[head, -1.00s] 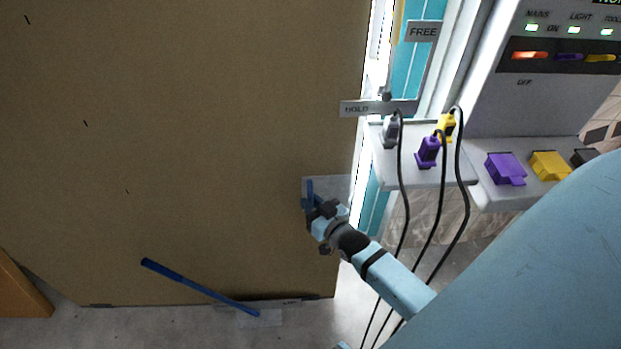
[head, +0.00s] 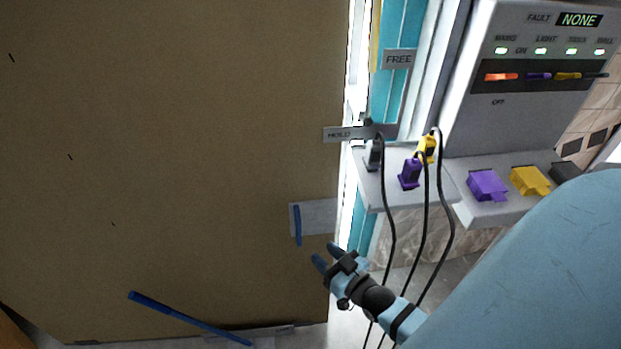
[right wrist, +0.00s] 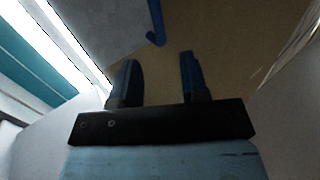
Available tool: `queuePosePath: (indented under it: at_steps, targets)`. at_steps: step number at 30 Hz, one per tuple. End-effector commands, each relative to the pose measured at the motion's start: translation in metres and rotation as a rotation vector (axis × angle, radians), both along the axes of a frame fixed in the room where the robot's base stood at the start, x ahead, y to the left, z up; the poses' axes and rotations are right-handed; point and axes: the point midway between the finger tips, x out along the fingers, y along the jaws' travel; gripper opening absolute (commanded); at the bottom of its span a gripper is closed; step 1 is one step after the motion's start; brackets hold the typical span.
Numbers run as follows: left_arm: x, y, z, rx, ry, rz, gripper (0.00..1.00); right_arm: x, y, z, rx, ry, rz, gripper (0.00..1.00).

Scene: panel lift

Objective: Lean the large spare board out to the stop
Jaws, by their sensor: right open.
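The large brown board (head: 180,150) fills the left and middle of the head view. A blue upright handle (head: 297,225) sits on a grey plate (head: 320,217) near its right edge. A longer blue bar (head: 185,316) slants across its lower part. My right gripper (head: 325,253) is open and empty, below and right of the upright handle and apart from it. In the right wrist view both fingers (right wrist: 158,80) are spread with nothing between them, and the handle (right wrist: 156,25) shows beyond them. My left gripper is not in view.
Right of the board are a HOLD tag (head: 345,133), a FREE tag (head: 399,59) and a teal post (head: 405,20). Plugs with black cables (head: 392,235) hang close to my right arm. A grey switch panel (head: 540,80) stands at right.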

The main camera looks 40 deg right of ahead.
Motion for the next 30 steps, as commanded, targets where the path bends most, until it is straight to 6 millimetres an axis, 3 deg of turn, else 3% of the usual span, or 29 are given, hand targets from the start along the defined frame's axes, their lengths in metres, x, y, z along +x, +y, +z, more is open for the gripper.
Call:
queuePosePath:
  at_steps: [3, 9, 30]
  targets:
    - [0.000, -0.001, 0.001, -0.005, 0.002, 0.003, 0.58, -0.020, -0.001, 0.001, 0.000, 0.002, 0.000, 0.41]
    - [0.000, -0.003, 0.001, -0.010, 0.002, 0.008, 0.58, -0.034, -0.001, 0.002, 0.000, 0.001, 0.001, 0.41]
    - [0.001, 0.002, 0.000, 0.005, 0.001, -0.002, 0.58, -0.035, -0.001, 0.002, 0.000, 0.001, 0.000, 0.41]
